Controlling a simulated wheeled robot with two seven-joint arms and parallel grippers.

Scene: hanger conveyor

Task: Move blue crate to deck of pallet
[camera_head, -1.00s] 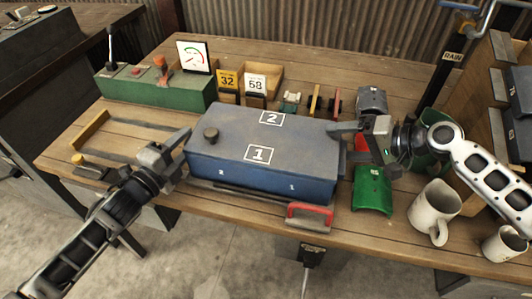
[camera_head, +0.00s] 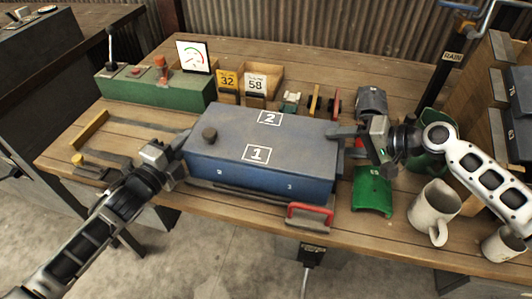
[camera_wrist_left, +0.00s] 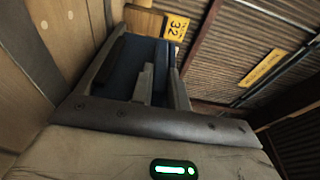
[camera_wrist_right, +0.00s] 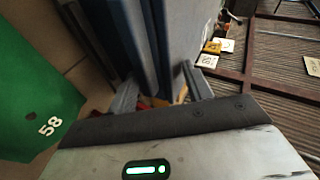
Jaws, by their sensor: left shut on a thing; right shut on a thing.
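The blue crate (camera_head: 225,158) is a long box with a grey-blue top marked 1 and 2 and a dark knob near its left end. It is level, at the middle of the bench near the front edge; I cannot tell if it touches the bench. My left gripper (camera_head: 180,146) is shut on its left end, and the crate's side shows between the fingers in the left wrist view (camera_wrist_left: 139,60). My right gripper (camera_head: 345,133) is shut on its right end; the crate also fills the upper middle of the right wrist view (camera_wrist_right: 175,35). I cannot make out a pallet.
A green control box (camera_head: 155,95) stands behind left. Tags 32 and 58 and small parts line the back. A green curved piece (camera_head: 372,192), red handle (camera_head: 309,212) and white mugs (camera_head: 434,211) are at the right front.

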